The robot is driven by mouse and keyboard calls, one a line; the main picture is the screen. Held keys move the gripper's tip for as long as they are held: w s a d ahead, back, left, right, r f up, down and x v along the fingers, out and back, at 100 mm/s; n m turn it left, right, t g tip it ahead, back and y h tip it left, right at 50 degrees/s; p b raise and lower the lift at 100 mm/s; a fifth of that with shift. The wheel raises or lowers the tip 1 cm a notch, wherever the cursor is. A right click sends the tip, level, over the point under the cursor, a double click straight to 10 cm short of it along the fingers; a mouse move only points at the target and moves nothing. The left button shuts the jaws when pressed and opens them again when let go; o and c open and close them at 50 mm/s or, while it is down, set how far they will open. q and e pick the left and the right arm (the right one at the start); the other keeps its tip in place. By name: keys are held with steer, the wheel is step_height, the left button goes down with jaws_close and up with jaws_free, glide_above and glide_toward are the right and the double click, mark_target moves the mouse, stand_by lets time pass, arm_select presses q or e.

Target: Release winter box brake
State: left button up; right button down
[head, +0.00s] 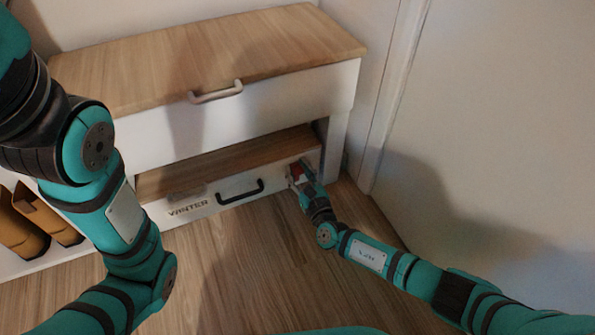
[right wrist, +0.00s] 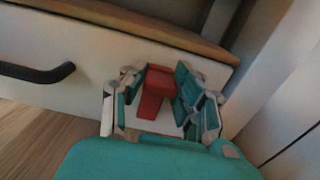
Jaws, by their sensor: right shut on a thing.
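The winter box (head: 225,196) is a white-fronted low box with a wooden top and a black handle (head: 240,191), under the upper drawer. Its front reads "VANTER". A red brake lever (right wrist: 155,90) is on the right end of its front. My right gripper (head: 299,174) is at that end, with its fingers around the red lever; in the right wrist view the gripper (right wrist: 165,100) has the lever between its fingers. It is shut on the lever. My left arm crosses the left side of the head view; its gripper is out of the picture.
The upper drawer (head: 237,115) has a white front, a pale handle (head: 216,92) and a wooden top (head: 210,55). Brown boots (head: 40,222) stand at the left. A white door (head: 480,120) is on the right. The wooden floor (head: 250,270) in front is clear.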

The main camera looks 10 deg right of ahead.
mark_target(299, 174)
steer(key=shift+s+d+f+t+y+b, duration=0.15)
steer(key=shift+s+f+t+y+b, duration=0.25)
steer(key=shift+t+b, duration=0.65)
steer(key=shift+s+d+f+t+y+b, duration=0.2)
steer(key=shift+s+t+b, duration=0.35)
steer(key=shift+b, duration=0.85)
steer(key=shift+s+d+f+t+y+b, duration=0.1)
steer(key=shift+s+f+t+y+b, duration=0.2)
steer(key=shift+t+b, duration=0.75)
steer(key=shift+f, duration=0.1)
steer(key=c, duration=1)
jaws_free()
steer(key=shift+s, duration=0.1)
steer(key=shift+o, duration=0.2)
step_height(299, 174, up, 10)
